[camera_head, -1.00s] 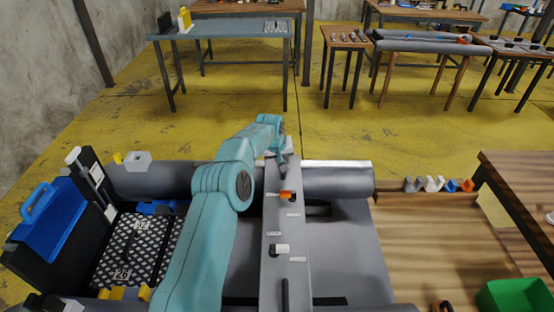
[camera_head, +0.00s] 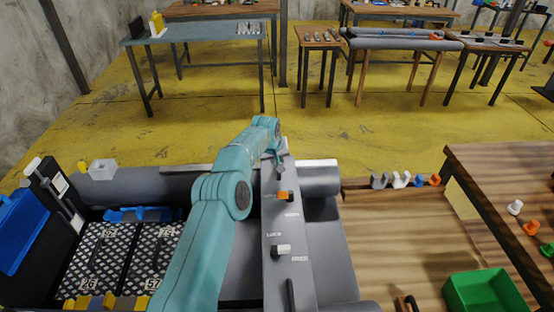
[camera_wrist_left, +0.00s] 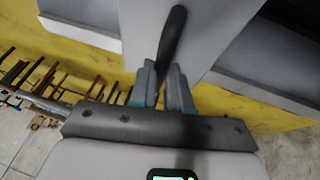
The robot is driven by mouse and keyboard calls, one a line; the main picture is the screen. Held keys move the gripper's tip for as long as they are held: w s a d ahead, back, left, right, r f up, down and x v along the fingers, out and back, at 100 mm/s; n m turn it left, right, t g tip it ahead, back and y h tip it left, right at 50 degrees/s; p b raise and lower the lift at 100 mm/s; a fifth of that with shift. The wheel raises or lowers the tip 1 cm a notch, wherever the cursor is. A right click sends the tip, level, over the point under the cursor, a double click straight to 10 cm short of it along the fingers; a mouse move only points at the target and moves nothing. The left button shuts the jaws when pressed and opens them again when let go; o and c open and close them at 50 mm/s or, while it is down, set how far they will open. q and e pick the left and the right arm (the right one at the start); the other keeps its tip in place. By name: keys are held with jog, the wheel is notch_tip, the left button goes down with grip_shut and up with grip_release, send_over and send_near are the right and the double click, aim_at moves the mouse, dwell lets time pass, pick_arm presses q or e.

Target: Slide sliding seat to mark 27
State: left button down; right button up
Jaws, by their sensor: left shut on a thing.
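I cannot make out a mark 27. My right gripper is not in view.
Patterned floor panels (camera_head: 118,262), with 26 and 57 readable, lie left of my arm. The grey boat tube (camera_head: 318,182) runs along the far side. A wooden bench with a green bin (camera_head: 487,291) stands at right. The boat floor right of the seat is clear.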

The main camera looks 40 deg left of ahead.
pick_arm(q)
jog(key=shift+r, duration=0.25)
jog(key=c, duration=1.2)
grip_release()
jog(key=shift+o, duration=0.5)
jog(key=shift+s+r, duration=0.2)
jog(key=shift+s, duration=0.1)
jog(key=shift+w+f, duration=0.25)
jog(key=v, duration=1.7)
jog(key=shift+s+f, duration=0.15)
jog(key=shift+f, duration=0.05)
